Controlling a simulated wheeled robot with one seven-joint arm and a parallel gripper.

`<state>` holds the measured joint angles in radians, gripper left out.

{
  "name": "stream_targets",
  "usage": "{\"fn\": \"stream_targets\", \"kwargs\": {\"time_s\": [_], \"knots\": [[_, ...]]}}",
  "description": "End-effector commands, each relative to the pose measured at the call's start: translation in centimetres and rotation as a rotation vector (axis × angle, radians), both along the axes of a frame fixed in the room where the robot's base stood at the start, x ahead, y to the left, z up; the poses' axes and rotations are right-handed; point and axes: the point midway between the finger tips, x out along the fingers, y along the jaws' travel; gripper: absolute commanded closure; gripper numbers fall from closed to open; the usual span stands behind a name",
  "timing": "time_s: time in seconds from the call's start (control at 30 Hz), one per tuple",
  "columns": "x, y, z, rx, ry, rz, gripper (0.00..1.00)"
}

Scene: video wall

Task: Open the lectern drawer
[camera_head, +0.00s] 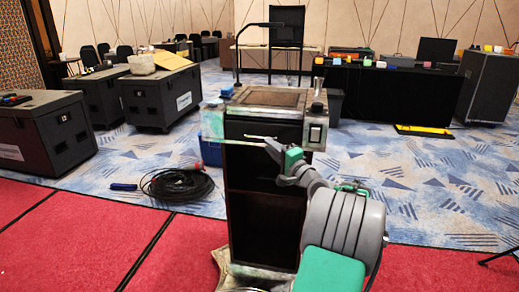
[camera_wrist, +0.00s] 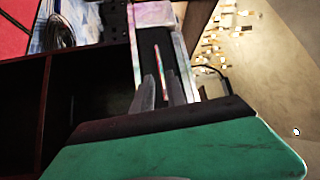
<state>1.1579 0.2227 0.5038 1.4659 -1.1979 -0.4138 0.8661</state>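The dark wooden lectern (camera_head: 262,190) stands upright in the middle of the head view, with a sloped top and open shelf space below. Under its top is a dark panel in a pale frame, apparently the drawer (camera_wrist: 150,42). A thin pinkish bar (camera_wrist: 159,62), apparently its handle, runs along the panel in the wrist view. My gripper (camera_head: 270,141) is at the drawer's height, in front of the lectern. In the wrist view my gripper (camera_wrist: 159,88) has its fingers apart, with the bar lined up between or just beyond the tips. Contact and how far the drawer stands out cannot be told.
Dark flight cases (camera_head: 160,97) stand at the left. A coiled black cable (camera_head: 177,184) lies on the floor left of the lectern. A black-draped table (camera_head: 390,95) is behind at the right. Red carpet (camera_head: 110,235) in front is mostly clear.

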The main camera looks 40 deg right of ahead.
Motion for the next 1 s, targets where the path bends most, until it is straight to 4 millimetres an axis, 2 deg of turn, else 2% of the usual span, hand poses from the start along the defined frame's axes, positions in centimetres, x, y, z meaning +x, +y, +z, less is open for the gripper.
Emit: {"fn": "stream_targets", "kwargs": {"time_s": [0.2,0.4,0.67,0.87,1.0], "knots": [[4.3,-0.2,0.7,-0.004,0.003,0.005,0.83],[6.6,-0.6,1.0,-0.005,0.005,0.002,0.83],[6.9,-0.7,1.1,-0.006,0.005,0.001,0.83],[6.8,-0.7,1.1,-0.005,0.006,0.001,0.99],[6.8,-0.7,1.0,-0.005,0.006,0.001,1.00]]}}
